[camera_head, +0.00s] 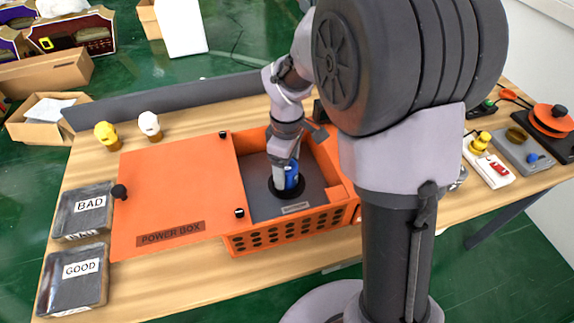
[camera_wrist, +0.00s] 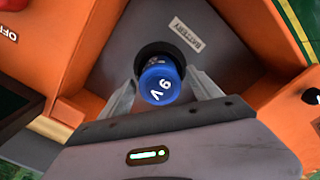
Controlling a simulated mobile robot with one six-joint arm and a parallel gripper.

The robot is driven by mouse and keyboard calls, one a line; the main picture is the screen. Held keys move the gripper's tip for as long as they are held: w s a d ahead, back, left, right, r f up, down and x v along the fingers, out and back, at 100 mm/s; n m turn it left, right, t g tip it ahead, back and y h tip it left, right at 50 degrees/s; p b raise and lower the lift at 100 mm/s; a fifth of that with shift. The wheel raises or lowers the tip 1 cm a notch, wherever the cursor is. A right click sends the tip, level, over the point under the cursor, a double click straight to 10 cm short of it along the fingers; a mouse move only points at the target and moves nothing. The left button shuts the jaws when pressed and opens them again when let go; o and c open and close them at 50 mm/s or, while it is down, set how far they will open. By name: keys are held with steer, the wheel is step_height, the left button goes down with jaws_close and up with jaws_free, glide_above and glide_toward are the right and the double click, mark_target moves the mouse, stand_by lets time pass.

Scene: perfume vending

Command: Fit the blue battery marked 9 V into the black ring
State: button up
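The blue battery (camera_wrist: 160,84) marked 9 V stands end-up in the black ring (camera_wrist: 152,49), in the wrist view. In the head view the battery (camera_head: 292,176) shows as a blue patch above the black ring (camera_head: 274,187) on the grey floor of the orange box. How deep it sits is hard to tell. My gripper (camera_wrist: 163,74) reaches down around the battery, one finger on each side. The fingers look slightly apart from it, so my gripper seems open. In the head view, one finger of my gripper (camera_head: 283,172) stands just left of the battery.
The orange box (camera_head: 285,239) has walls around the ring and a POWER BOX lid (camera_head: 178,192) lying open at left. BAD (camera_head: 82,210) and GOOD (camera_head: 72,281) trays are farther left. Yellow (camera_head: 105,132) and white (camera_head: 149,123) bulbs stand behind. Controls occupy the table's right end.

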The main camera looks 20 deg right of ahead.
steer(key=shift+r, duration=0.1)
step_height(320, 180, up, 12)
steer(key=p, duration=0.5)
steer(key=s+a+r+m+t+y, duration=0.1)
steer(key=s+a+r+m+t, duration=0.15)
steer(key=s+r+m, duration=0.55)
steer(key=s+a+r+m+t+y, duration=0.1)
steer(key=s+m+t, duration=0.2)
steer(key=s+m, duration=0.55)
steer(key=shift+n, duration=0.95)
steer(key=shift+s+a+f+b, duration=0.1)
steer(key=shift+s+f+b, duration=0.3)
steer(key=shift+f+b, duration=0.3)
steer(key=shift+s+a+f+b, duration=0.1)
steer(key=shift+s+f+b, duration=0.3)
steer(key=shift+f+b, duration=0.3)
steer(key=shift+s+a+f+b, duration=0.1)
steer(key=shift+s+f+b, duration=0.3)
steer(key=shift+f+b, duration=0.3)
steer(key=shift+f, duration=0.1)
